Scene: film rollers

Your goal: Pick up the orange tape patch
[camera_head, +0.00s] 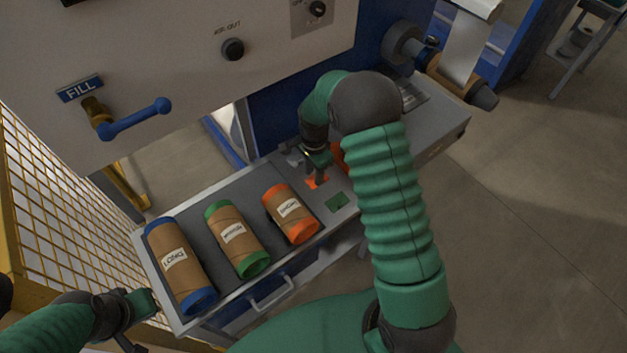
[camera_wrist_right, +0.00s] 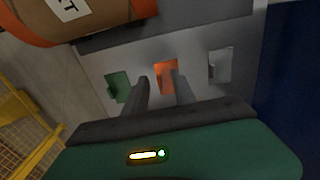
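The orange tape patch (camera_head: 312,184) lies flat on the grey bench top, right of the rollers. It also shows in the right wrist view (camera_wrist_right: 165,70), between a green patch (camera_wrist_right: 119,86) and a pale grey-white patch (camera_wrist_right: 220,66). My right gripper (camera_head: 315,180) points down over the orange patch. In the wrist view its two fingers (camera_wrist_right: 161,82) are apart, one toward each side of the patch, with nothing held. I cannot tell whether the fingertips touch the bench. My left gripper (camera_head: 138,318) is at the lower left, away from the patches; its finger gap is unclear.
Three cardboard rollers lie on the dark mat: blue-ended (camera_head: 178,262), green-ended (camera_head: 235,235) and orange-ended (camera_head: 289,212). The green patch (camera_head: 338,202) is near the bench's front edge. A machine panel with a blue lever (camera_head: 140,117) rises behind. My right arm hides some bench.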

